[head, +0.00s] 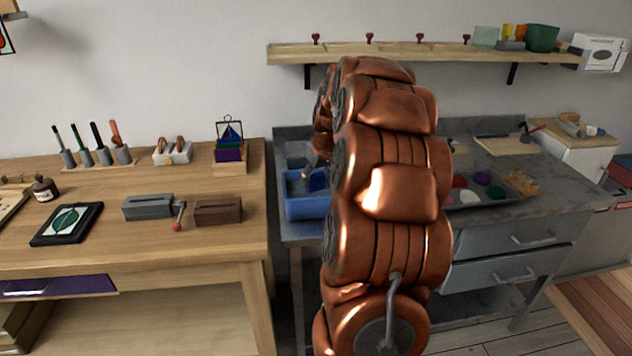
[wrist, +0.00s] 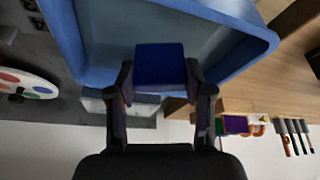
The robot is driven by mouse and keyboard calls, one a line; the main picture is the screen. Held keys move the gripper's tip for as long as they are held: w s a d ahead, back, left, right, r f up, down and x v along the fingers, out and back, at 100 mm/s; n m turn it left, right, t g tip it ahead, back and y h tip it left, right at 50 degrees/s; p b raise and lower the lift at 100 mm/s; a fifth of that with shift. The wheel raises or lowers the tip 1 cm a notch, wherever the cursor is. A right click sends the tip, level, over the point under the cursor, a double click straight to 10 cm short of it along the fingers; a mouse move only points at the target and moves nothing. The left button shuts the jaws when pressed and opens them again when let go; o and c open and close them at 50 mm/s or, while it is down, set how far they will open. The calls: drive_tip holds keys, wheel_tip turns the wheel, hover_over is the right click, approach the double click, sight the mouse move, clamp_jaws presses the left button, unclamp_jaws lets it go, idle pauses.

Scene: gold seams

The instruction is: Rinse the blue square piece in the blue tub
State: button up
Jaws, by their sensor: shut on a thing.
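The blue square piece (wrist: 160,63) shows in the wrist view as a dark blue square between my fingertips. My gripper (wrist: 160,82) is shut on it. The blue tub (wrist: 250,28) fills the top of the wrist view, and the piece lies in front of its opening, overlapping the pale inside. I cannot tell how deep the piece is in the tub. In the head view the blue tub (head: 305,206) stands at the left end of the grey counter. My arm hides its right side, and the gripper shows only in part by the tub.
A wooden bench (head: 120,215) with a grey vise (head: 148,207) and a framed panel (head: 67,223) is left of the tub. A tray (head: 500,202) of coloured pieces lies on the grey counter to the right. A shelf (head: 430,53) runs above.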

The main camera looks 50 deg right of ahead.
sight(316, 175)
drive_tip(key=shift+r+p, duration=0.9)
drive_tip(key=shift+r, duration=2.95)
